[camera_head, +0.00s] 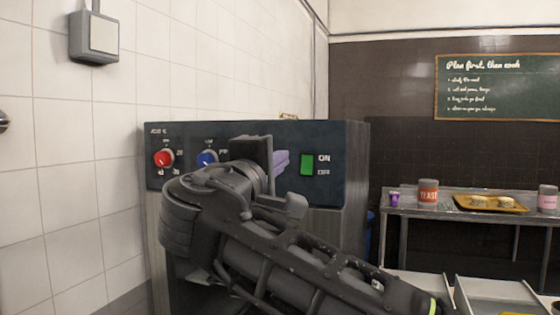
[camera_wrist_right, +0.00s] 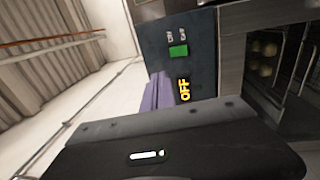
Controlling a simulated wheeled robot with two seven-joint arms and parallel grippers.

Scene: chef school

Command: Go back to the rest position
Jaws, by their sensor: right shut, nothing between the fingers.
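My right gripper (camera_head: 281,160) is in front of the dark control panel (camera_head: 345,165) of an oven-like machine in the head view. Its purple-grey fingers are shut and empty, just left of the green ON/OFF switch (camera_head: 307,165). The wrist view shows the purple fingers (camera_wrist_right: 158,92) close to the panel, below the green switch (camera_wrist_right: 178,51) in that picture. I cannot tell whether they touch the panel. My right forearm crosses the lower middle of the head view. My left gripper is not in view.
The panel also has a red knob (camera_head: 163,158) and a blue knob (camera_head: 207,158). A tiled wall (camera_head: 70,180) stands at the left. At the right, a metal table (camera_head: 450,208) carries a YEAST can (camera_head: 428,193) and a yellow tray (camera_head: 490,204). Pale counters (camera_head: 495,290) stand at the lower right.

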